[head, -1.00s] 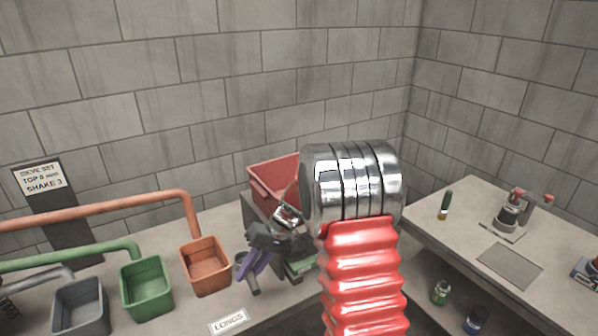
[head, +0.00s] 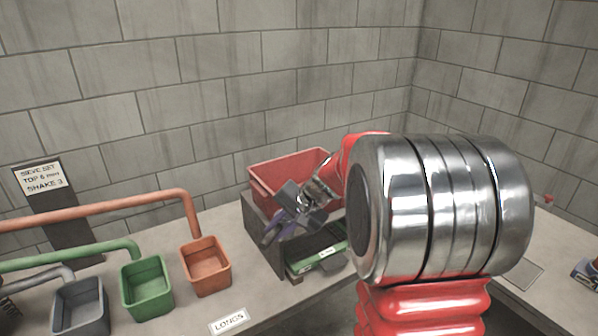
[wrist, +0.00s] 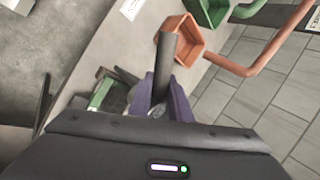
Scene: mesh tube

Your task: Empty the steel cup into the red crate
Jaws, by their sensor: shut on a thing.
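The red crate (head: 270,186) stands open on a dark grey block at the back of the bench, partly hidden behind my arm. My gripper (head: 272,236), with purple fingers, is in front of the crate and appears above the bench. In the wrist view the fingers (wrist: 162,103) are closed around a dark grey piece (wrist: 166,62), which I take to be the steel cup. Its mouth and contents do not show.
Orange (head: 206,267), green (head: 146,288) and grey bins (head: 80,306) stand left under pipes. A green box (head: 318,256) sits in a recess below the crate. A LONGS label (head: 229,321) lies at the bench front. My arm covers much of the right side.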

